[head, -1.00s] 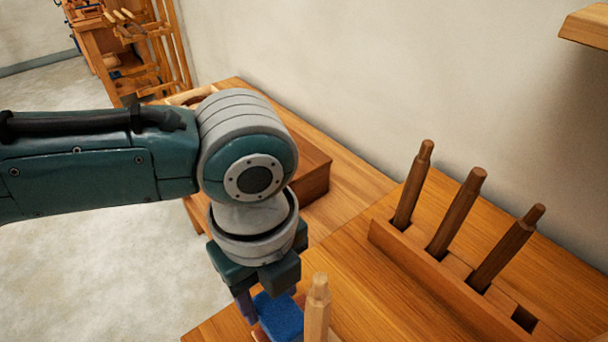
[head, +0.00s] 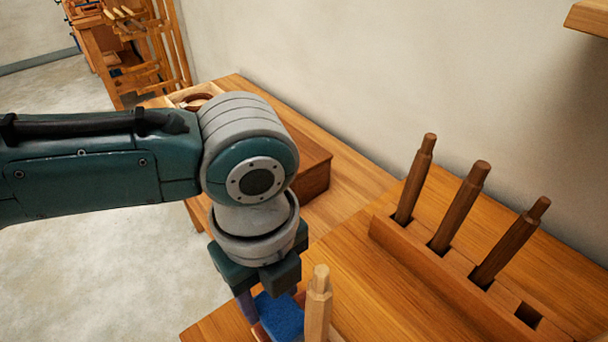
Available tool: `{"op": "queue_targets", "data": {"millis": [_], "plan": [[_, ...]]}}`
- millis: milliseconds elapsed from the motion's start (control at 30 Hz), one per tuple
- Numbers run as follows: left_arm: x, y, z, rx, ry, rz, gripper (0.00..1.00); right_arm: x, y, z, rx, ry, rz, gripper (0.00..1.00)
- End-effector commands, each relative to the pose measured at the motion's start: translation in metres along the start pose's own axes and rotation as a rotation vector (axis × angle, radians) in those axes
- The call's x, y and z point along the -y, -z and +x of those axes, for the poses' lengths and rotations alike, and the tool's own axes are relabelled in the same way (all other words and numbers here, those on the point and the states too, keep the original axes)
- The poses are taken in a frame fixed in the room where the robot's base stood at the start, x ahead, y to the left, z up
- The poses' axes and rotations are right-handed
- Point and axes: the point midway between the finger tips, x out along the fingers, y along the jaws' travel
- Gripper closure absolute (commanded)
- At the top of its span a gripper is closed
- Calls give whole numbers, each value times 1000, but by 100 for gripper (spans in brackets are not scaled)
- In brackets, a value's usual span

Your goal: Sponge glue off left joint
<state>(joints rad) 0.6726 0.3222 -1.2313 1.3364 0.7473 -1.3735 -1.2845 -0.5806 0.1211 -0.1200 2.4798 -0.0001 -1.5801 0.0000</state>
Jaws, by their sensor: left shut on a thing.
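My left gripper (head: 268,309) points down near the bottom of the head view and is shut on a blue sponge (head: 281,318). The sponge is just left of a pale upright wooden leg (head: 318,305). I cannot tell whether the sponge touches the leg. The foot of the leg and the joint there are cut off by the bottom edge. A reddish-brown edge shows beside the sponge, partly hidden by the gripper. My right gripper is not in view.
A wooden rack (head: 425,262) on the bench (head: 350,262) holds three dark legs, with one empty slot at its right end. A brown wooden box (head: 312,172) stands behind my left arm. A shelf (head: 588,20) juts from the wall at upper right.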

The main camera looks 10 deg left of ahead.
Motion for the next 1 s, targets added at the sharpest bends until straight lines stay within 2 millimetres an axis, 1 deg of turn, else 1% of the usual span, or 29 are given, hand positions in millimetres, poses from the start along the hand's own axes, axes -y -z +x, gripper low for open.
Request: {"op": "queue_targets", "data": {"millis": [133, 300, 433, 567, 833, 1000], "plan": [[6, 0, 2, 1, 1, 0, 90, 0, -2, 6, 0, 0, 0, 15], [19, 0, 1, 1, 2, 0, 90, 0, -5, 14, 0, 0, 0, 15], [24, 0, -1, 0, 0, 0, 90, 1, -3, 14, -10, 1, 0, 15], [21, 0, -3, 0, -1, 0, 90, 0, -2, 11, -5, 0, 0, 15], [3, 0, -3, -1, -1, 0, 90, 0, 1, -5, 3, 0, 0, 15], [0, 0, 1, 0, 1, 0, 90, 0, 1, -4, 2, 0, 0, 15]]}}
